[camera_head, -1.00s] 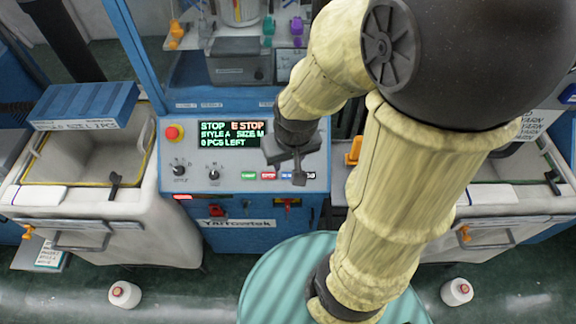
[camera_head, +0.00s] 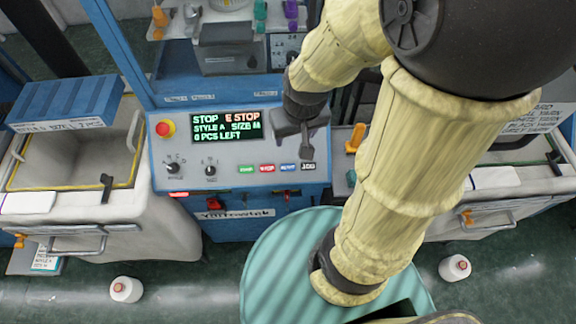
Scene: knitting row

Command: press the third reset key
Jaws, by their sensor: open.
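The control panel (camera_head: 215,188) of a blue knitting machine stands in the middle of the view. A row of small keys runs along its lower right: green (camera_head: 246,169), red (camera_head: 267,168), blue (camera_head: 288,167) and black (camera_head: 308,167). The blue one is third from the left; the labels are too small to read surely. My gripper (camera_head: 298,137) is open and empty, over the panel's right part, just above the blue and black keys in the picture. It appears apart from the keys; its height over the panel is hard to tell.
A lit display (camera_head: 227,126) reads STOP, E STOP, 0 PCS LEFT. A red mushroom button (camera_head: 165,128) and two dark knobs (camera_head: 173,168) are left of the keys. A grey bin (camera_head: 75,160) stands at left. A white bottle-like object (camera_head: 126,289) is on the floor.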

